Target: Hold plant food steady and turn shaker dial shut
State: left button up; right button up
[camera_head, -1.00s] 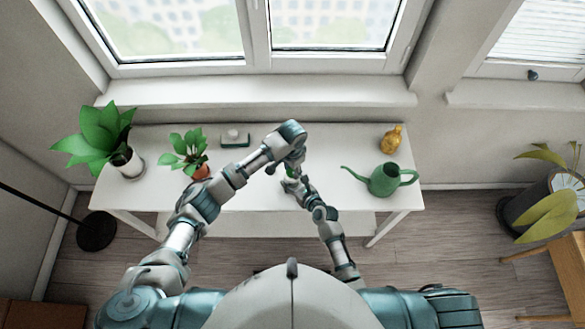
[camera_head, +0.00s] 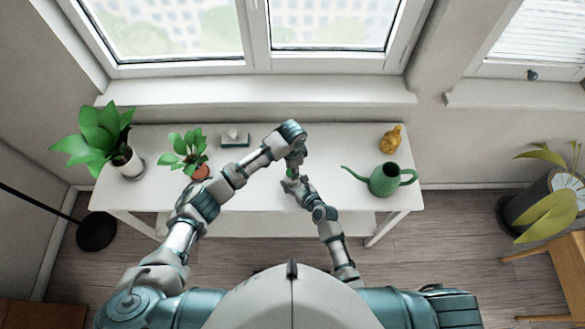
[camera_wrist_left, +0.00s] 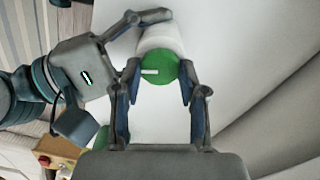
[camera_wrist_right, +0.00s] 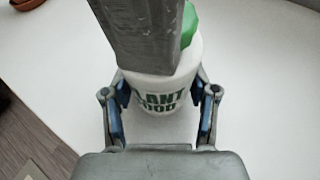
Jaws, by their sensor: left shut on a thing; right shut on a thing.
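The plant food shaker is a white bottle (camera_wrist_right: 165,92) with green lettering and a green dial (camera_wrist_left: 160,68) bearing a short white mark. The bottle stands upright on the white table (camera_head: 345,205). In the right wrist view, my right gripper (camera_wrist_right: 160,112) is shut on the bottle's sides, with blue pads to left and right of the label. In the left wrist view, my left gripper (camera_wrist_left: 160,88) points down from above, its fingers shut on opposite sides of the dial. A grey part of my left gripper hides much of the bottle's top in the right wrist view.
A green watering can (camera_head: 384,180) and a yellow bottle-like object (camera_head: 391,138) stand at the table's right. The window is behind.

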pick_arm(q)
jog(key=shift+d, duration=0.25)
pick_arm(e)
jog(key=shift+s+a+f, duration=0.1)
jog(key=shift+s+a, duration=0.05)
jog(key=shift+a, duration=0.15)
pick_arm(q)
jog(key=o, duration=0.9)
jog(key=shift+o, duration=1.3)
jog(key=shift+a, duration=0.2)
pick_arm(e)
jog(key=shift+d, duration=0.1)
jog(key=shift+d, duration=0.15)
pick_arm(q)
notch_tip(320, 180, up, 12)
